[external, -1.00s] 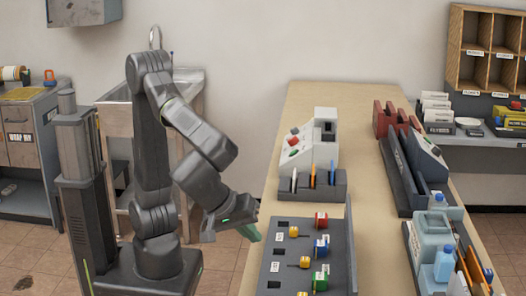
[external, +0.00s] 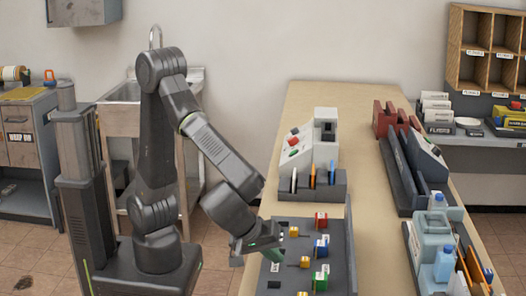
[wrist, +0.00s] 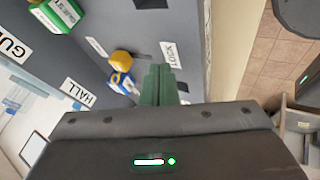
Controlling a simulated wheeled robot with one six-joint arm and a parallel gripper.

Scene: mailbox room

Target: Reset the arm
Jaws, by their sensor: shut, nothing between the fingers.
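My gripper (external: 272,255) is at the left edge of the grey key panel (external: 275,278) on the table, with its green fingers pointing down toward the panel. In the wrist view my gripper's green fingers (wrist: 160,80) are together with nothing between them. They are over the panel near a label reading "LOCK" (wrist: 168,54). A yellow-headed piece with a blue part (wrist: 121,70) sits just left of the fingers. Whether the fingertips touch the panel cannot be told.
The panel holds several coloured pieces, including a red one (external: 320,219) and a green one (external: 320,278). A grey-white machine (external: 325,150) stands behind it. A blue-capped jug (external: 432,228) is at the right. The table's middle strip (external: 375,240) is clear.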

